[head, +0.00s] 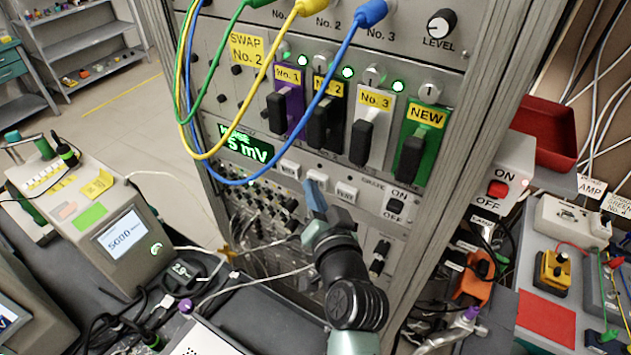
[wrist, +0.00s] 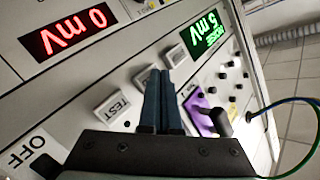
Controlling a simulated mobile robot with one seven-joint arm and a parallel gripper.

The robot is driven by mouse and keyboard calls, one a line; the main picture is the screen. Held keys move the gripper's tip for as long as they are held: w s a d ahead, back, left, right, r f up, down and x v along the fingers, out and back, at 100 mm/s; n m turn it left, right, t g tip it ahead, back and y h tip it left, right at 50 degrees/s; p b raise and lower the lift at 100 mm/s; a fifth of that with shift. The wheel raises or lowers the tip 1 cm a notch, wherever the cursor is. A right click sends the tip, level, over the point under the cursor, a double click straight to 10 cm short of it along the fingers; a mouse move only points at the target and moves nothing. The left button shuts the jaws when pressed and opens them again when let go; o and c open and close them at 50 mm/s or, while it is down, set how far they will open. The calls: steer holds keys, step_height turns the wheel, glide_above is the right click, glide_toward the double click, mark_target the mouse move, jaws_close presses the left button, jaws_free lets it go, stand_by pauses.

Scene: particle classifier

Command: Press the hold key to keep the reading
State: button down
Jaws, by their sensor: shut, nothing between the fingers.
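Three white keys sit in a row on the rack panel, right of the green noise display (head: 246,145), which reads 5 mV. They are a left key (head: 290,168), a middle key (head: 318,180) and a right key (head: 346,192). In the wrist view the end key (wrist: 110,105) reads TEST. The middle key (wrist: 143,78) and far key (wrist: 177,55) have no legible label, so I cannot tell which is hold. My gripper (head: 314,188) is shut and empty, its tips by the middle key. The wrist view shows the tips (wrist: 160,70) between the middle and far keys; contact is unclear.
Blue, yellow and green cables (head: 268,180) loop across the rack front left of my gripper. Plug handles (head: 362,140) protrude above the keys, and an ON/OFF switch (head: 394,206) lies to the right. A red display (wrist: 72,30) reads 0 mV. Small knobs and wires crowd below.

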steer(key=shift+w+d+b, duration=0.3)
steer(key=shift+w+d, duration=0.1)
steer(key=shift+w, duration=0.05)
stand_by(0.7)
steer(key=shift+s, duration=0.1)
steer(key=shift+s+a+p, duration=0.55)
steer(key=shift+s+a, duration=0.2)
steer(key=shift+s, duration=0.2)
steer(key=shift+s+a+p, duration=0.6)
steer(key=shift+s+a, duration=0.15)
steer(key=shift+s, duration=0.3)
steer(key=shift+s+a+p, duration=0.55)
steer(key=shift+s+a, duration=0.2)
steer(key=shift+s, duration=0.25)
